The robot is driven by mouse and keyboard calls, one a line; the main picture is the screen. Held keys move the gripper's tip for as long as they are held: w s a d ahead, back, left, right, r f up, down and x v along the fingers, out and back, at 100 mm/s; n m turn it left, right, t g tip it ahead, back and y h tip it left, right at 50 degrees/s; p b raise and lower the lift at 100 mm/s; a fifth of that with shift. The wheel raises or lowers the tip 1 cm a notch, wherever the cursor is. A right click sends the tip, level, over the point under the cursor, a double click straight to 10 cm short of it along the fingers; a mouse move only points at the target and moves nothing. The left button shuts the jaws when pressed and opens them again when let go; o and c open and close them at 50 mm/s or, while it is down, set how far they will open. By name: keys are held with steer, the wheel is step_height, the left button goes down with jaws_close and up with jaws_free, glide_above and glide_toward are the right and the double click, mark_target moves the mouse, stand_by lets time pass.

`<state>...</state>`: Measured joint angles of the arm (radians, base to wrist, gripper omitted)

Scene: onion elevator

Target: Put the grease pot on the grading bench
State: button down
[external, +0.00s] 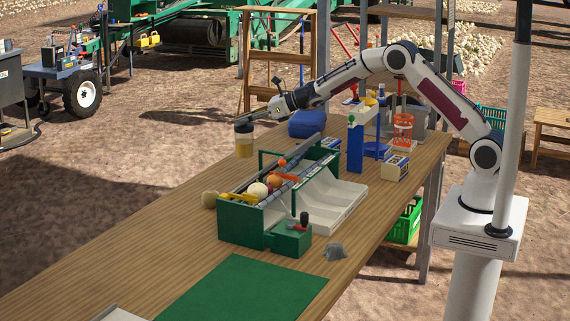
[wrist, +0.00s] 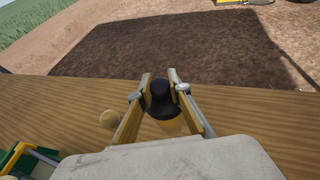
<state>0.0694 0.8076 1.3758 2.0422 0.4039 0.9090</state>
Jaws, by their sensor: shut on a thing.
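The grease pot (external: 244,147) is a small jar with an amber body and a dark lid. My gripper (external: 243,121) is shut on it near the lid and holds it upright in the air. In the wrist view the pot's dark lid (wrist: 160,98) sits between the two fingers (wrist: 160,82), with its amber side partly showing below. The long wooden bench (external: 150,228), which I take as the grading bench, runs below. The pot appears raised near the bench's far long edge; its exact height is hard to tell.
A green sorting machine (external: 240,222) with onions and balls stands mid-bench, with a pale tray (external: 335,195) beside it. A green mat (external: 240,290) covers the near bench. Bare wood lies left.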

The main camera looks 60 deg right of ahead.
steer(key=shift+r, duration=0.1)
step_height(320, 180, up, 11)
steer(key=s+a+n+g+y, duration=0.1)
steer(key=s+a+n+y, duration=0.15)
steer(key=a, duration=0.75)
steer(key=s+a+n+g+y, duration=0.1)
steer(key=s+a, duration=0.3)
steer(key=a, duration=0.6)
steer(key=s+a+n+g+y, duration=0.15)
steer(key=s+a, duration=0.25)
steer(key=a, duration=0.6)
steer(key=s+a+n+g+y, duration=0.3)
steer(key=s+a+n+g, duration=0.15)
steer(key=s+a, duration=1.65)
step_height(320, 180, down, 11)
steer(key=a, duration=0.1)
steer(key=shift+w+a+r+t, duration=0.2)
steer(key=shift+w+a+t, duration=0.05)
steer(key=shift+t, duration=0.05)
